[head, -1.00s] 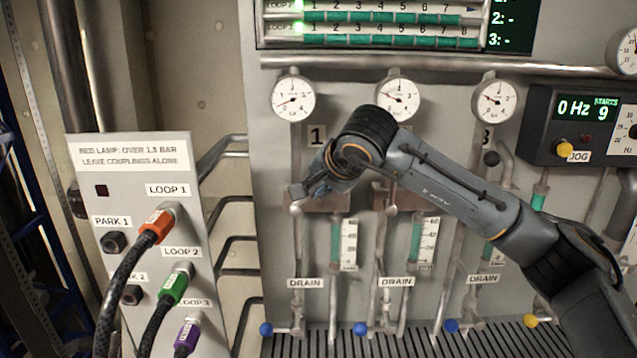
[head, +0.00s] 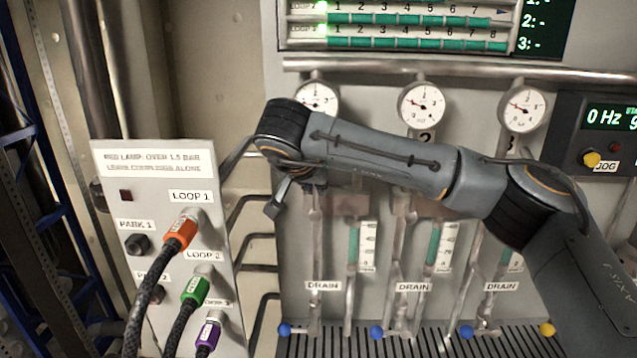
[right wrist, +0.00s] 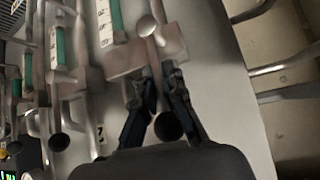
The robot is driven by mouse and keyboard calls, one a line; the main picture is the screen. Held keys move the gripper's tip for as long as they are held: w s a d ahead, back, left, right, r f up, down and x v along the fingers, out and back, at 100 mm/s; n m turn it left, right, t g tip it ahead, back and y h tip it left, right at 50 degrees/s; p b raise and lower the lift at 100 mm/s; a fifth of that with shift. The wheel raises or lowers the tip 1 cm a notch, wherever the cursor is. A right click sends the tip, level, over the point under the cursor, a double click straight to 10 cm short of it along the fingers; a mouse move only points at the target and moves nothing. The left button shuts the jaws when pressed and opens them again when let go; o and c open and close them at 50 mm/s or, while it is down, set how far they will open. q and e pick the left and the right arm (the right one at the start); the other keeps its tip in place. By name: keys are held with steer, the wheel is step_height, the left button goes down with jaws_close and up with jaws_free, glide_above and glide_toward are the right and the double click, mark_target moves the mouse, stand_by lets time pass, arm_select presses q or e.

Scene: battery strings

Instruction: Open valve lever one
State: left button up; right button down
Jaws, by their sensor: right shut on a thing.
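Valve lever one is hidden behind my right arm in the head view, below the leftmost gauge (head: 317,98). In the right wrist view a dark ball knob (right wrist: 168,126) shows between the two fingers, below a pale valve block (right wrist: 143,58). My right gripper (right wrist: 160,100) has its fingers on both sides of this lever and is shut on it. In the head view the right gripper (head: 279,198) is at the left edge of the valve panel, mostly covered by its own wrist. My left gripper is not in view.
A coupling board (head: 155,160) with orange (head: 179,232), green (head: 194,290) and purple (head: 208,335) hose plugs stands at the left. Bent pipes (head: 255,237) run between it and the valve panel. Blue drain knobs (head: 284,329) line the bottom above a grating (head: 350,345).

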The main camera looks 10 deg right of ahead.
steer(key=shift+f, duration=0.15)
steer(key=c, duration=1.4)
jaws_free()
steer(key=shift+a, duration=0.1)
steer(key=v, duration=1.2)
steer(key=shift+w+a, duration=0.1)
